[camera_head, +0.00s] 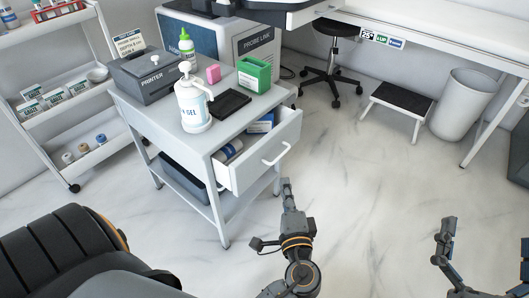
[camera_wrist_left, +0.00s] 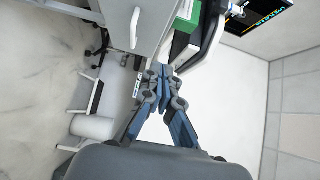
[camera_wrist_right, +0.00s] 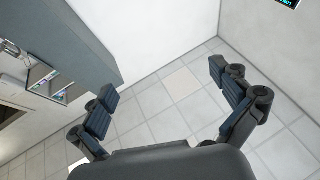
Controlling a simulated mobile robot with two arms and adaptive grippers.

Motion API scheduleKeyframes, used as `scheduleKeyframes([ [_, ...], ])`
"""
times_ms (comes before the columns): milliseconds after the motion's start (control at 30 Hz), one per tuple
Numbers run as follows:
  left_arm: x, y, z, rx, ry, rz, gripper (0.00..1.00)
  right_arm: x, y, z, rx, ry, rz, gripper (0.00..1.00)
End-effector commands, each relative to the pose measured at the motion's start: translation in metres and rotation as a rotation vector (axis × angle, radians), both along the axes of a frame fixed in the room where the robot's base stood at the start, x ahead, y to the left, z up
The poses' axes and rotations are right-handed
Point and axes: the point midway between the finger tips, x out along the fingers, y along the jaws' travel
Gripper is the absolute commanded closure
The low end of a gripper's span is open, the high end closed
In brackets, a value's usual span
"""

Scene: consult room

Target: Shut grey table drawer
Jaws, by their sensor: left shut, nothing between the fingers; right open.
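The grey table (camera_head: 222,134) stands left of centre in the head view. Its drawer (camera_head: 261,161) is pulled out toward the right, with a white bar handle (camera_head: 278,155) on its front. A blue-and-white box (camera_head: 262,123) and a dark blue roll (camera_head: 230,150) lie inside. My left gripper (camera_head: 286,186) is shut and empty, just below and in front of the drawer front, with a small gap seeming to show. In the left wrist view the handle (camera_wrist_left: 135,28) is above the closed fingers (camera_wrist_left: 160,72). My right gripper (camera_head: 447,228) is open and empty, away to the right.
On the tabletop stand a gel bottle (camera_head: 193,104), a printer (camera_head: 149,76), a green box (camera_head: 254,73) and a black tray (camera_head: 230,103). A step stool (camera_head: 401,99), bin (camera_head: 462,103) and wheeled stool (camera_head: 333,75) stand behind. The floor right of the drawer is clear.

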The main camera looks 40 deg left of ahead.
Motion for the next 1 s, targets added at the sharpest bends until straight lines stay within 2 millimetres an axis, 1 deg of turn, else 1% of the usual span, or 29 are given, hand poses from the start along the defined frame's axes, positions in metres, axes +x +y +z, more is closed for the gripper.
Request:
scheduleKeyframes([
  [167,0.023,0.020,-0.001,0.003,-0.002,0.001,1.00,-0.006,0.000,0.011,0.020,-0.073,0.005,0.00],
  [400,0.063,0.054,-0.001,0.003,-0.001,0.000,1.00,-0.021,-0.001,0.032,0.061,-0.216,0.012,0.00],
  [467,0.071,0.062,-0.001,0.001,-0.002,0.001,1.00,-0.025,-0.001,0.037,0.072,-0.249,0.014,0.00],
  [600,0.073,0.084,-0.001,0.002,0.001,0.000,1.00,-0.032,-0.002,0.044,0.087,-0.299,0.017,0.00],
  [700,0.074,0.094,-0.001,0.000,0.003,-0.001,1.00,-0.035,-0.003,0.047,0.094,-0.323,0.018,0.00],
  [833,0.074,0.100,-0.001,-0.001,0.002,-0.002,1.00,-0.038,-0.003,0.049,0.098,-0.339,0.019,0.00],
  [1000,0.074,0.102,-0.001,-0.001,0.003,-0.002,1.00,-0.038,-0.003,0.050,0.099,-0.342,0.019,0.00],
])
